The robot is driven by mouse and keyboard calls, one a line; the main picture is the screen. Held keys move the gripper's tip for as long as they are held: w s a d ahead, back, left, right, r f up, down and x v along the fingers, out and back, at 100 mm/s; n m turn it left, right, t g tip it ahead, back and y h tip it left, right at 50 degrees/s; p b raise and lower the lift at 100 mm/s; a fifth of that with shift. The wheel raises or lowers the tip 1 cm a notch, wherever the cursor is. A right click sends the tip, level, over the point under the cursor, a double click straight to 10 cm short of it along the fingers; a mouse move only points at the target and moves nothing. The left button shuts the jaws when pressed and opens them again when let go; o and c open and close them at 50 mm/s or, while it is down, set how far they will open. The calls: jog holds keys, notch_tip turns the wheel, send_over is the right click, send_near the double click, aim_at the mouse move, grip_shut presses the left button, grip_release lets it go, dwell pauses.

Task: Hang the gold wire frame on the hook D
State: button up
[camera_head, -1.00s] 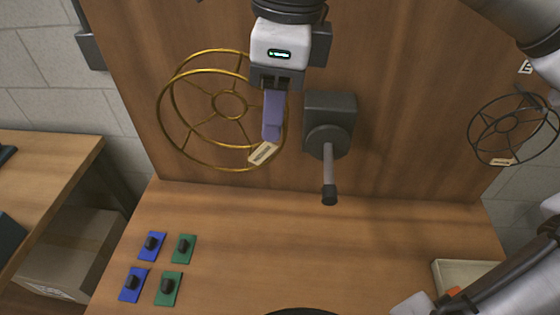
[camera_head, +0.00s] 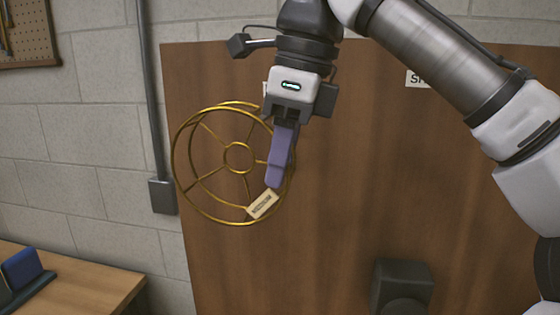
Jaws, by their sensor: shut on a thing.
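The gold wire frame (camera_head: 238,158) is a round double-ring frame with spokes and a small inner ring, and it hangs in the air in front of the brown wooden panel. My gripper (camera_head: 278,178) is shut on its right side, with the purple finger over the rim. A small cream tag (camera_head: 263,204) with dark print sits at the frame's lower right, just below the fingertips. A dark block-shaped mount (camera_head: 402,283) shows on the panel at the lower right, cut off by the picture's bottom edge. I cannot see a letter D on it.
The brown panel (camera_head: 330,230) fills the middle and right, with a partly hidden white label (camera_head: 417,79) near its top. My arm crosses the upper right. A side bench (camera_head: 85,285) with a blue item (camera_head: 20,268) stands at the lower left.

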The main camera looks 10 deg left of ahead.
jog(key=w+f, duration=0.2)
jog(key=w, duration=0.7)
jog(key=shift+w, duration=0.2)
dwell(0.7)
jog(key=shift+f, duration=0.15)
dwell(0.5)
jog(key=o, duration=1.2)
jog(key=shift+c, duration=0.2)
